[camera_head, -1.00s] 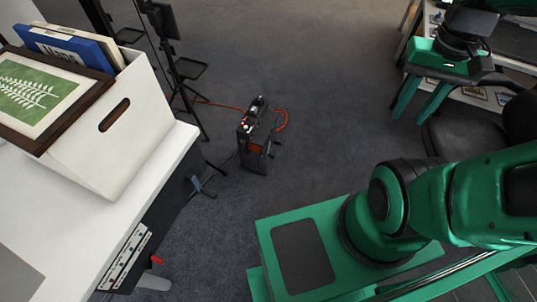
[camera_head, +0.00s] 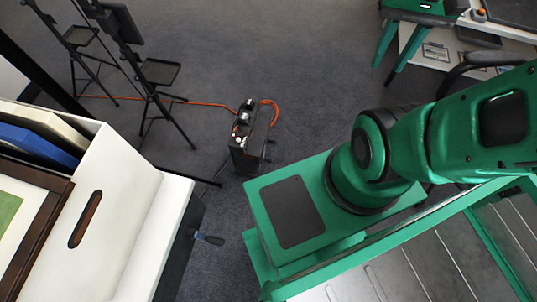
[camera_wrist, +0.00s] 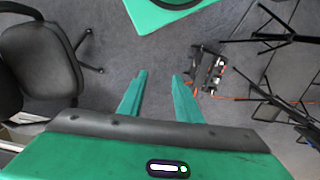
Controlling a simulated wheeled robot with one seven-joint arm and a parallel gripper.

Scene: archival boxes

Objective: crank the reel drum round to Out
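My gripper (camera_head: 383,74) shows at the top right of the head view, its two green fingers spread. In the wrist view my gripper (camera_wrist: 160,76) is open, with only grey carpet visible between the fingers. A small dark upright device (camera_head: 247,148) with an orange cable stands on the floor near the middle of the head view. It also shows right of the fingers in the wrist view (camera_wrist: 208,70), apart from them. I cannot tell whether it holds the reel drum; no crank or Out mark is readable. A blue handle (camera_head: 208,238) juts from the white-topped table's side.
A white box (camera_head: 115,215) with folders and a framed picture stands on the table at left. Black stands (camera_head: 160,85) are at the upper left, with the orange cable (camera_head: 195,102) on the floor. An office chair (camera_wrist: 40,65) is left in the wrist view. Carpet between is clear.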

